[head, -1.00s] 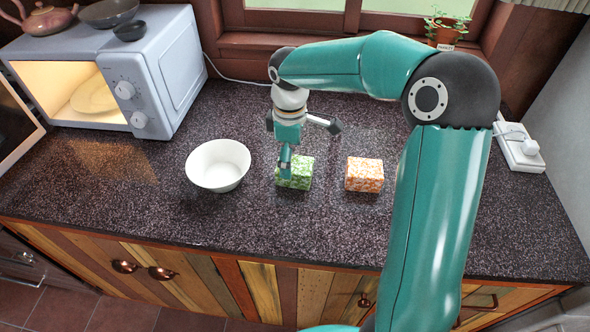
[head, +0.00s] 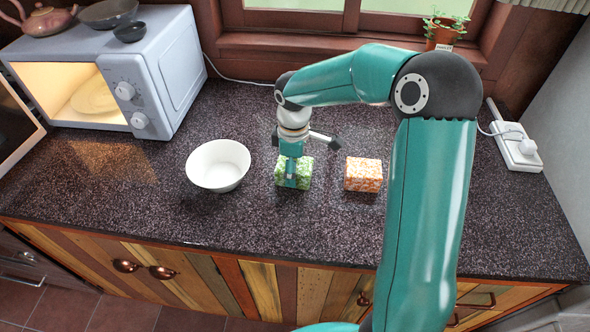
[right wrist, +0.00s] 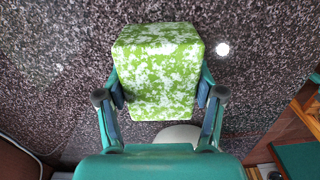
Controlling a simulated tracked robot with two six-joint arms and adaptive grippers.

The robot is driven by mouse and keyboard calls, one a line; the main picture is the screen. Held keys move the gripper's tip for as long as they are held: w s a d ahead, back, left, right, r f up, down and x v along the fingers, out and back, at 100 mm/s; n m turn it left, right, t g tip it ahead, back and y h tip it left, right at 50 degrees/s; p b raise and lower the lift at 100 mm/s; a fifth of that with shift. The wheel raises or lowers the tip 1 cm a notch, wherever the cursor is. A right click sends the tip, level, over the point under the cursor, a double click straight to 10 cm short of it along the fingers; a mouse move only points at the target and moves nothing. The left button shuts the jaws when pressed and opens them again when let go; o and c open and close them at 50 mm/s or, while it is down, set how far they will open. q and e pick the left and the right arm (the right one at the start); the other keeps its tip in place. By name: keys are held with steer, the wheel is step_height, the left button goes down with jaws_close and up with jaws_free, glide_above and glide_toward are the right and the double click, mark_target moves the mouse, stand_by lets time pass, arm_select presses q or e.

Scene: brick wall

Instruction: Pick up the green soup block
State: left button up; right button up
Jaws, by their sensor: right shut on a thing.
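The green soup block (head: 305,172), mottled green and white, sits on the dark speckled counter between the white bowl and an orange block. My right gripper (head: 291,180) is over it from above, and its finger covers part of the block. In the right wrist view the green block (right wrist: 158,75) lies between the two fingers of my right gripper (right wrist: 161,92), which are shut on its sides. In the head view I cannot tell any gap between block and counter. My left gripper is not in view.
An orange and white block (head: 363,174) stands just right of the green one. A white bowl (head: 218,165) is to the left. A microwave (head: 160,75) with its lit inside showing stands at the back left. A power strip (head: 517,150) lies at the right. The front counter is clear.

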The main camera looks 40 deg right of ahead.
steer(key=shift+c, duration=1.3)
steer(key=shift+r, duration=0.1)
